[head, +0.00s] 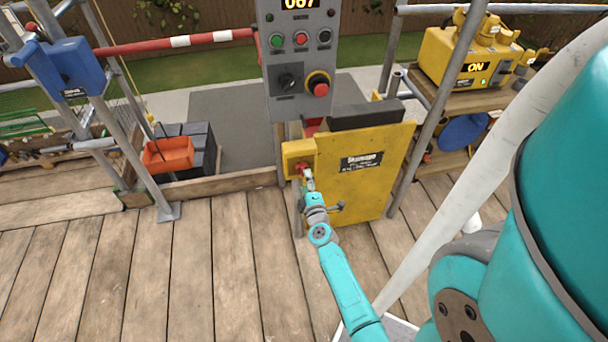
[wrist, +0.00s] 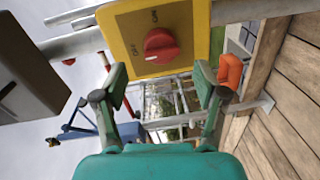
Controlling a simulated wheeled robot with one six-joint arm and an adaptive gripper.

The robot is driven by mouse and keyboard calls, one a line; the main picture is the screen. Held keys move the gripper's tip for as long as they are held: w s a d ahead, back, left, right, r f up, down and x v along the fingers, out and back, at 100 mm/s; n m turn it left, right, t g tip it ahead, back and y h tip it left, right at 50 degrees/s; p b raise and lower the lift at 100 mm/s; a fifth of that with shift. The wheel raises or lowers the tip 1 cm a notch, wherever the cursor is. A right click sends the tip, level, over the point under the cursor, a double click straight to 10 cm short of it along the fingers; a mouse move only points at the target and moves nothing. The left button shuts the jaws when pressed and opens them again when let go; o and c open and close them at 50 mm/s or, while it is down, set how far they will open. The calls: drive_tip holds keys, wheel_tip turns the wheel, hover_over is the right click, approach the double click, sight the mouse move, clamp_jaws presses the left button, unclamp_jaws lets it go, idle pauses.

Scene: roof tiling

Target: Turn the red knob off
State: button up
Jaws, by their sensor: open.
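The red knob (wrist: 160,45) sits on a yellow box (wrist: 190,25) with ON and OFF lettering, seen in the wrist view. I cannot make out clearly which mark the knob points to. In the head view the red knob (head: 303,166) is small and partly covered by my gripper (head: 309,182). The yellow box (head: 292,152) is fixed beside a yellow panel. In the wrist view my gripper (wrist: 160,82) is open and empty, with one finger to each side below the knob. The fingers look apart from the knob.
A grey control box (head: 298,60) with buttons and a red stop knob stands above. The yellow panel (head: 375,170) is right of the knob. An orange bin (head: 168,154) lies to the left. Wooden decking (head: 150,270) in front is mostly clear.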

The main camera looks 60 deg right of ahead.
drive_tip(key=v, duration=0.6)
drive_tip(key=shift+s, duration=0.15)
drive_tip(key=shift+a, duration=0.15)
drive_tip(key=s+a+r+m+t+y, duration=0.1)
drive_tip(key=s+a+r+t+y, duration=0.2)
drive_tip(key=a, duration=0.8)
drive_tip(key=s+a+m+y, duration=0.2)
drive_tip(key=s+a, duration=0.4)
drive_tip(key=a, duration=0.5)
drive_tip(key=s+a+r+m+y, duration=0.3)
drive_tip(key=s+a+r+y, duration=0.5)
drive_tip(key=s+a+r, duration=0.5)
drive_tip(key=shift+s+a+r+t, duration=0.25)
drive_tip(key=shift+s+r+t, duration=0.15)
drive_tip(key=shift+r, duration=0.3)
